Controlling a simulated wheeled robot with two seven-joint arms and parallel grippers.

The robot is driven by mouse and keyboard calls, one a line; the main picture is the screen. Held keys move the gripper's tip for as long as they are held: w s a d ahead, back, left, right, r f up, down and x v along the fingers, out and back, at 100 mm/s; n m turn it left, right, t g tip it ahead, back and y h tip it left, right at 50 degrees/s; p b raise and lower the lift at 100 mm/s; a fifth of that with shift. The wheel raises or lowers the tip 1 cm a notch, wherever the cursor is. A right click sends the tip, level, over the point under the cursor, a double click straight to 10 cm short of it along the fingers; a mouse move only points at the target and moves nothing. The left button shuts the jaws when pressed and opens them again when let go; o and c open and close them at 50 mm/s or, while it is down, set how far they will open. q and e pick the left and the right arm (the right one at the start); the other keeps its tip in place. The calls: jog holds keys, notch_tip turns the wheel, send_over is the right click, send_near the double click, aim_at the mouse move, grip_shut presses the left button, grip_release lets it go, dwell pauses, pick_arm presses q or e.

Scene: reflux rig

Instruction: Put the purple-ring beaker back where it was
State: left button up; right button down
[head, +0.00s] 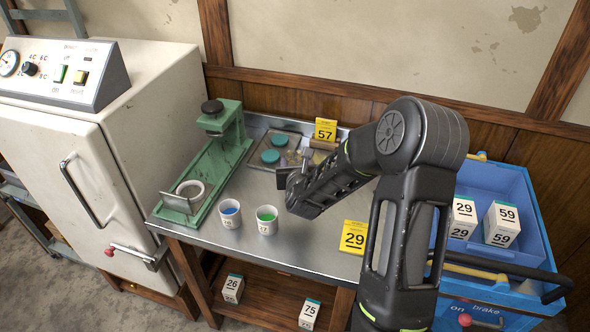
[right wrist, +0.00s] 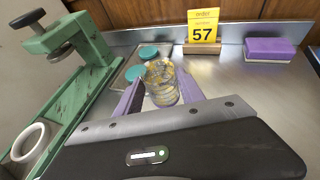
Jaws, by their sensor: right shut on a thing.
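A clear glass beaker (right wrist: 162,82) with yellowish bands stands between the purple-faced fingers of my right gripper (right wrist: 160,92) in the right wrist view. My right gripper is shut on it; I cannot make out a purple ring. In the head view my right gripper (head: 284,179) is low over the bench by the front edge of a shallow tray (head: 250,160), and the beaker is hard to tell there. Two teal round tops (head: 279,140) sit in the tray's left part. My left gripper is not in view.
A green stand (head: 215,165) with a white ring is left of the tray. A blue-filled cup (head: 230,214) and a green-filled cup (head: 267,220) stand at the front. Yellow cards 57 (head: 325,130) and 29 (head: 353,238), and a purple block (right wrist: 268,49), are near. A blue cart (head: 515,183) is right.

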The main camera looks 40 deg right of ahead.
notch_tip(320, 180, down, 3)
jog(key=shift+r, duration=0.2)
jog(key=shift+f, duration=0.15)
jog(key=c, duration=0.7)
grip_release()
